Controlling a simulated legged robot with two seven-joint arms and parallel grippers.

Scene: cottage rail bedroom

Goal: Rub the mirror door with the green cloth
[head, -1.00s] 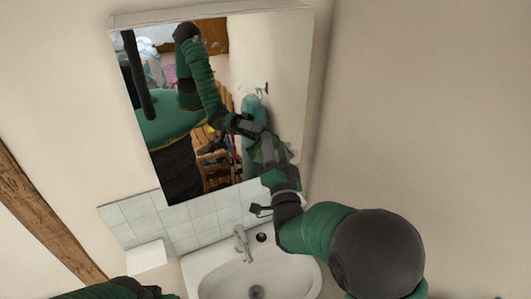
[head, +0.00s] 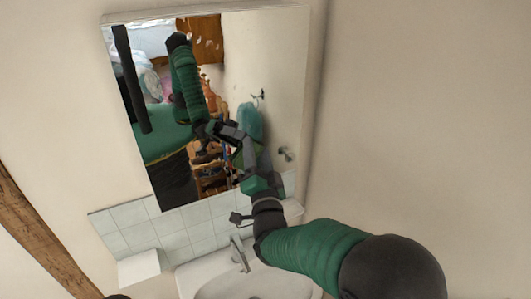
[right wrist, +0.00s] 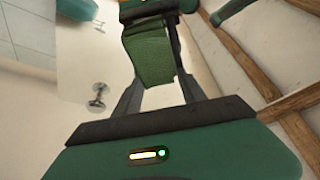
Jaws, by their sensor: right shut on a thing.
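The mirror door (head: 285,85) is the front of a cabinet on the wall above the sink, and it looks shut. My right gripper (head: 245,153) is at the lower right part of the mirror, close to the glass. In the right wrist view, its fingers are shut on the folded green cloth (right wrist: 149,55), which faces the mirror. The gripper's reflection shows just beyond the cloth. I cannot tell whether the cloth touches the glass. In the head view, the cloth is hard to tell from the gripper and its reflection. My left gripper is out of view.
A white sink (head: 205,275) with a tap (head: 239,254) is below the mirror, under my right forearm. White tiles (head: 160,236) line the wall there. A white box-like ledge (head: 139,267) sticks out at left. A wooden beam (head: 40,235) runs along the left wall.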

